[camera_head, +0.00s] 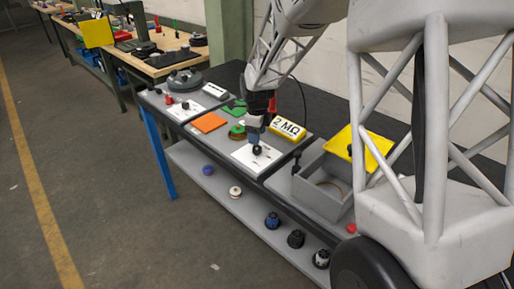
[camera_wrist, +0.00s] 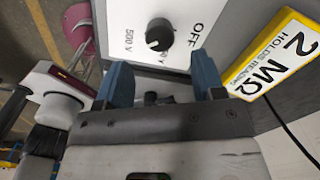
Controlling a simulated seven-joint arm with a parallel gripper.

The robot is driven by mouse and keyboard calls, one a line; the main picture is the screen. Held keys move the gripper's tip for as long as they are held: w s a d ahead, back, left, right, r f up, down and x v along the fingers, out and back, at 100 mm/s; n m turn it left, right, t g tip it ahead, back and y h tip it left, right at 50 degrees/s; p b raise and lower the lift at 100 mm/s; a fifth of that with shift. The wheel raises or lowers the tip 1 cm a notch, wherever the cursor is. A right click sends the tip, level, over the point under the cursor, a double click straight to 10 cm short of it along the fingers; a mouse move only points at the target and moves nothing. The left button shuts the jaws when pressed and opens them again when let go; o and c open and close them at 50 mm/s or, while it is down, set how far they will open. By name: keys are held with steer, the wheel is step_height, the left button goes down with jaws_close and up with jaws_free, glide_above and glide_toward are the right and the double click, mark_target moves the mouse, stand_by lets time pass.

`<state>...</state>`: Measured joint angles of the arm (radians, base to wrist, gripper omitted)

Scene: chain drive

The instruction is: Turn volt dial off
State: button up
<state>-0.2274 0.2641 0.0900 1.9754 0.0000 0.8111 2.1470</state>
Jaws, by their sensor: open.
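The volt dial (camera_wrist: 160,34) is a round black knob on a white panel. In the wrist view the labels "500 V" and "OFF" are printed around it; another label is partly covered. The white panel (camera_head: 245,158) also shows in the head view, with a dark knob (camera_head: 257,150) at my gripper's tip. My gripper (camera_wrist: 163,78) has two blue fingers, open and apart, with nothing held between them. The dial lies just beyond the fingertips in the wrist view. In the head view my gripper (camera_head: 255,137) points down over the panel; I cannot tell whether it touches the knob.
A yellow "2 MΩ" block (camera_wrist: 275,55) stands close right of the panel. An orange plate (camera_head: 209,123) lies left of it. A grey open box (camera_head: 322,200) with a yellow lid (camera_head: 372,147) is to the right. Several knobs line the lower shelf (camera_head: 215,199).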

mark_target(257, 147)
steer(key=shift+f, duration=3.15)
steer(key=c, duration=0.9)
steer(key=shift+c, duration=0.2)
